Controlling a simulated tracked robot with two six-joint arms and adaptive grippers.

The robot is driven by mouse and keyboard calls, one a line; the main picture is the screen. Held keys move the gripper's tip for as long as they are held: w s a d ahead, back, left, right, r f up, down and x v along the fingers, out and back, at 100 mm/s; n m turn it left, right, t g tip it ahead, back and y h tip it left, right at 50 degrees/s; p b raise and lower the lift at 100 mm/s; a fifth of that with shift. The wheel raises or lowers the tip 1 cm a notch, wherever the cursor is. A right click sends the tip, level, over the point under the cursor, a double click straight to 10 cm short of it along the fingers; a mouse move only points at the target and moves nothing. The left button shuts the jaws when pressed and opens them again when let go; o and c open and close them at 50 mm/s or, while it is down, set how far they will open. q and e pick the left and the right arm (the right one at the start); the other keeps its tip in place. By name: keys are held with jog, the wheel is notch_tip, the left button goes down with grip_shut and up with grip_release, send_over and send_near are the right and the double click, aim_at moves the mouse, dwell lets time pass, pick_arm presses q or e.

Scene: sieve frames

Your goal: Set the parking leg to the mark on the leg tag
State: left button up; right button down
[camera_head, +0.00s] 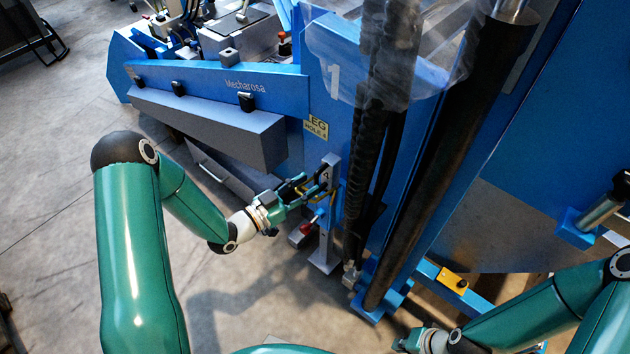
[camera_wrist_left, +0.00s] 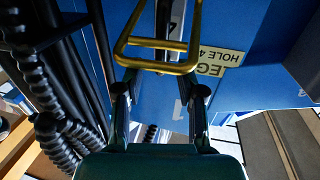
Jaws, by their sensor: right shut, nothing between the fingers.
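The parking leg (camera_head: 326,245) is a grey upright post with a flat foot, against the blue frame. The yellow leg tag (camera_head: 317,126) above it reads "HOLE 4" on its lower line; it shows upside down in the left wrist view (camera_wrist_left: 216,60). A brass-coloured loop handle (camera_wrist_left: 157,67) is ahead of my left gripper. My left gripper (camera_head: 318,184) is beside the top of the leg. In the left wrist view its fingers (camera_wrist_left: 161,92) stand apart, close to the loop; contact is unclear. My right gripper (camera_head: 408,341) is shut and empty, low at the front.
A red knob (camera_head: 306,228) sits just left of the leg. Black hoses (camera_head: 364,170) hang close to its right, beside a thick dark cylinder (camera_head: 450,150). A grey box beam (camera_head: 212,126) juts out at the left. The floor (camera_head: 60,190) is open at the left.

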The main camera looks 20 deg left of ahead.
pick_arm(q)
jog(key=v, duration=0.8)
jog(key=shift+s, duration=0.15)
